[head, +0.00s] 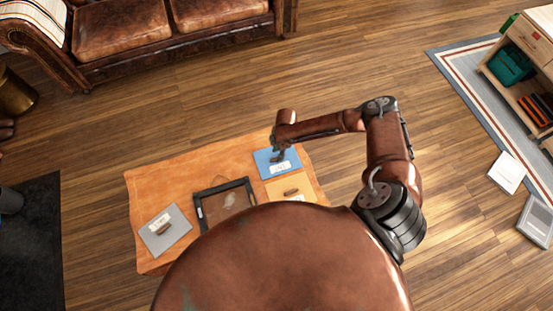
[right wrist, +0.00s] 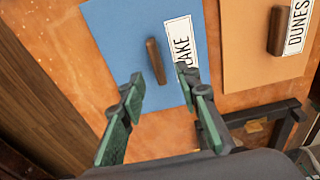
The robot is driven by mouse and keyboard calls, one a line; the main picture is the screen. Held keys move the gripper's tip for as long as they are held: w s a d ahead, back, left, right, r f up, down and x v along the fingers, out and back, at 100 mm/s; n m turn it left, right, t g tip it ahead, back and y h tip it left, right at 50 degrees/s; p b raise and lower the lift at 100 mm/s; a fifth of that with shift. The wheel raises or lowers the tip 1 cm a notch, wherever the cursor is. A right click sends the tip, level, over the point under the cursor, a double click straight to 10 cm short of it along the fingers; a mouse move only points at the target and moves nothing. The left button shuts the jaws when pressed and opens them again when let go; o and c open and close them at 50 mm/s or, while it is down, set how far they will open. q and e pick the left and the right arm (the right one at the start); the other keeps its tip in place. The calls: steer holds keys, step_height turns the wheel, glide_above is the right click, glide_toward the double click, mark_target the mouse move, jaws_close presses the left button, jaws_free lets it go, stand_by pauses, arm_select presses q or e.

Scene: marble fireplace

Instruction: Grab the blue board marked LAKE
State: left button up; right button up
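The blue board (head: 263,163) lies flat on the far right part of an orange-brown mat, with a white label. In the right wrist view the blue board (right wrist: 125,30) has a brown handle (right wrist: 155,60) and its label, partly hidden by a finger, shows "AKE". My right gripper (head: 278,152) is over the board. In the right wrist view my right gripper (right wrist: 160,82) is open, its two green fingers apart with the handle just ahead between them. I cannot tell the height gap. My left gripper is not in view.
An orange board marked DUNES (right wrist: 245,45) lies beside the blue one. A dark-framed panel (head: 205,215) and a grey board (head: 155,240) lie farther left on the mat (head: 160,185).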

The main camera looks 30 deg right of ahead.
mark_target(266, 160)
step_height(266, 160, down, 4)
steer(key=shift+w+r+b, duration=0.1)
steer(key=shift+w+b, duration=0.05)
steer(key=shift+b, duration=0.35)
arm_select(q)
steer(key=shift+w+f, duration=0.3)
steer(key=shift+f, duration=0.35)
arm_select(e)
jaws_close()
